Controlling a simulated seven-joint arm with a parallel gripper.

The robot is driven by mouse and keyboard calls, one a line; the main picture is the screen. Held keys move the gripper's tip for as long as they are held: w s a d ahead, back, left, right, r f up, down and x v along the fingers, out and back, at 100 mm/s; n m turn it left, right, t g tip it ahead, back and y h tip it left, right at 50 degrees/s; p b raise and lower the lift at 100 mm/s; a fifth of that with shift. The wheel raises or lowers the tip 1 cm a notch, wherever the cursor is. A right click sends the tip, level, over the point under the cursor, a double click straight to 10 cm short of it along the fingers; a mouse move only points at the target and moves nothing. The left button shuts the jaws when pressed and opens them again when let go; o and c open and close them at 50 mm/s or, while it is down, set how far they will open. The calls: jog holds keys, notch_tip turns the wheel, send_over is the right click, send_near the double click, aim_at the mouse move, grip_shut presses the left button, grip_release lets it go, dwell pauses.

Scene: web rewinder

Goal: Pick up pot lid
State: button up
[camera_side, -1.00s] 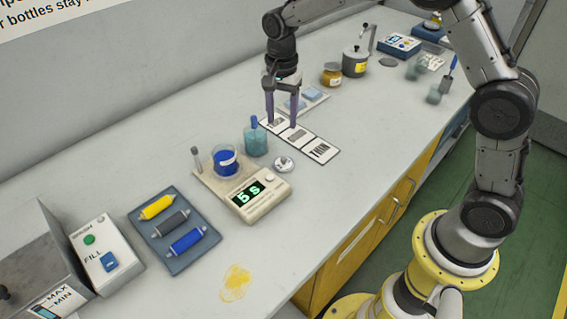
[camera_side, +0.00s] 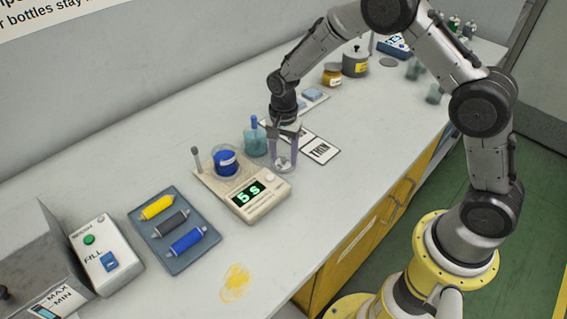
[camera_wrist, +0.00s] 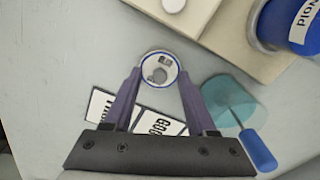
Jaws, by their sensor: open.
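The pot lid (camera_side: 283,163) is a small pale disc with a dark rim and a grey knob, lying on the white bench beside the timer scale. In the wrist view, the lid (camera_wrist: 158,67) lies between and just ahead of the fingertips. My gripper (camera_side: 283,158) points down over it, with a purple finger on each side. In the wrist view, the gripper (camera_wrist: 159,76) is open with nothing held. I cannot tell whether the fingertips touch the lid. The fingers partly hide it in the side view.
The scale (camera_side: 262,194) showing "5 s" holds a blue pot (camera_side: 226,161). A labelled card (camera_side: 320,149) lies behind. A tray of cylinders (camera_side: 174,231) lies front left. The bench right of the scale is clear.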

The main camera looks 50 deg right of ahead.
jog(key=shift+f, duration=0.1)
jog(key=shift+c, duration=0.2)
grip_shut()
